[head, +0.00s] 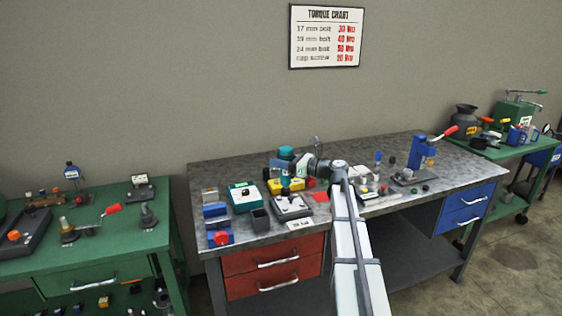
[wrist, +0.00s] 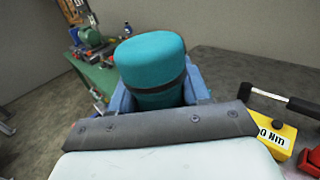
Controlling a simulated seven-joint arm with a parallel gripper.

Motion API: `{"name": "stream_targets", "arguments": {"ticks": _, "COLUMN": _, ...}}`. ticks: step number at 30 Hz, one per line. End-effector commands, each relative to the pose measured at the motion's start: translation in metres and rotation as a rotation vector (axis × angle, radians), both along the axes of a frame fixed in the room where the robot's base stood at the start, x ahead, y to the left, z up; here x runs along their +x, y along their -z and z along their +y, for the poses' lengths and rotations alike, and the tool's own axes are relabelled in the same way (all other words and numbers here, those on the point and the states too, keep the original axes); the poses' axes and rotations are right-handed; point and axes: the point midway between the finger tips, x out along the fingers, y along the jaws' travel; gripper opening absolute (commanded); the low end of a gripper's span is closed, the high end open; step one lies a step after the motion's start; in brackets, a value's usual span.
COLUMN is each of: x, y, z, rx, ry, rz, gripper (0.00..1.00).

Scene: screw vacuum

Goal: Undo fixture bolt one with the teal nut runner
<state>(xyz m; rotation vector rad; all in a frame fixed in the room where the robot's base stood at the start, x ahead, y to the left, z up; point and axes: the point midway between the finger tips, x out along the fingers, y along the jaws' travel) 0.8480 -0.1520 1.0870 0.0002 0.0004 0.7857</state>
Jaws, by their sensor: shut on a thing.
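The teal nut runner (wrist: 152,62) stands between the blue jaws of my gripper (wrist: 160,96) in the wrist view, with a dark band around its body. My gripper (head: 283,170) is shut on it. In the head view the teal top of the nut runner (head: 286,152) shows above the jaws, over the back of a grey fixture block (head: 294,208) on the bench. Small dark bolt heads show on the block, but I cannot tell which is bolt one. The runner's lower tip is hidden in the wrist view, and I cannot tell whether it touches a bolt.
A teal box (head: 244,198), a dark open bin (head: 260,220) and a blue vise with a red knob (head: 217,226) stand left of the block. A yellow labelled block (wrist: 274,132) is close to my gripper. A blue press (head: 421,153) stands further right on the metal bench (head: 350,150).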

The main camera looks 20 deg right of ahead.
Motion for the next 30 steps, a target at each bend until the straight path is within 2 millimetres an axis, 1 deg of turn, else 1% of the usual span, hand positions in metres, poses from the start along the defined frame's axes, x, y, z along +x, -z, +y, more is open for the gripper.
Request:
{"name": "stream_targets", "arguments": {"ticks": 5, "x": 0.0, "y": 0.0, "z": 0.0, "rx": 0.001, "ry": 0.0, "rz": -0.001, "gripper": 0.0}}
{"name": "stream_targets", "arguments": {"ticks": 11, "x": 0.0, "y": 0.006, "z": 0.0, "rx": 0.001, "ry": 0.0, "rz": -0.001, "gripper": 0.0}}
{"name": "stream_targets", "arguments": {"ticks": 30, "x": 0.0, "y": 0.041, "z": 0.0, "rx": 0.002, "ry": 0.001, "rz": -0.001, "gripper": 0.0}}
